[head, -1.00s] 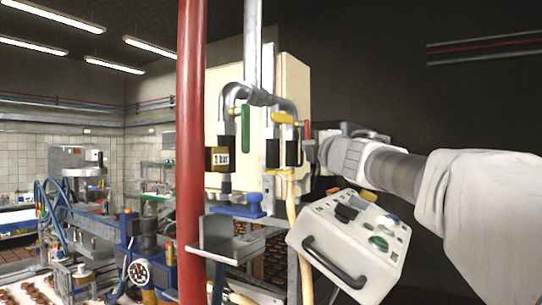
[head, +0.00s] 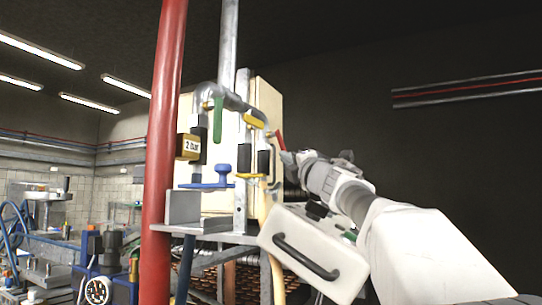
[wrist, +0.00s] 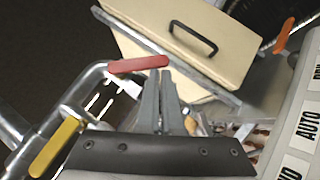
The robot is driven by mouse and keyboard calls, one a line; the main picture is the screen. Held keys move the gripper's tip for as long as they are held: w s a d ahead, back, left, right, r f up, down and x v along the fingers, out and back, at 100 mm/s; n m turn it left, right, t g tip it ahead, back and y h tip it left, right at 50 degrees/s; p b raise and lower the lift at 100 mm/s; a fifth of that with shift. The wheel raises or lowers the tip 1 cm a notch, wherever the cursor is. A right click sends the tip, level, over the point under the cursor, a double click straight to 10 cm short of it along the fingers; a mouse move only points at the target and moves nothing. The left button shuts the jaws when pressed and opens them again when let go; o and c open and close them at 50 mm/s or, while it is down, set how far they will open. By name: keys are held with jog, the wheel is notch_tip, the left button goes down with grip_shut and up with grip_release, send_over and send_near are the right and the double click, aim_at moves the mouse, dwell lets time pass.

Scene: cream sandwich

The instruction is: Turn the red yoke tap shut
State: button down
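The red tap handle (head: 280,140) sits at the right end of the grey pipe yoke (head: 232,100), leaning with its top to the left. In the wrist view the red handle (wrist: 138,65) lies nearly level across the picture, just beyond my fingertips. My gripper (wrist: 161,72) has its two fingers together at the tips, at the handle's right end. It seems to touch or nearly touch the handle; exact contact is unclear. In the head view my gripper (head: 287,157) is just below and right of the handle, its fingers small and partly hidden.
A green handle (head: 218,120) and a yellow handle (head: 254,121) share the yoke. A red pipe (head: 163,150) stands left. A white control box (head: 315,250) with a black grip sits under my arm. A cream panel (wrist: 195,40) is behind.

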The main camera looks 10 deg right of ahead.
jog(key=shift+n+t+y, duration=0.4)
jog(key=shift+n+y, duration=0.3)
jog(key=shift+n, duration=0.2)
jog(key=shift+w+d+r+p, duration=0.4)
jog(key=shift+w+d+r, duration=0.2)
jog(key=shift+w, duration=0.25)
jog(key=shift+w+d+r+p, duration=0.35)
jog(key=shift+w+d+r, duration=0.25)
jog(key=shift+w, duration=0.25)
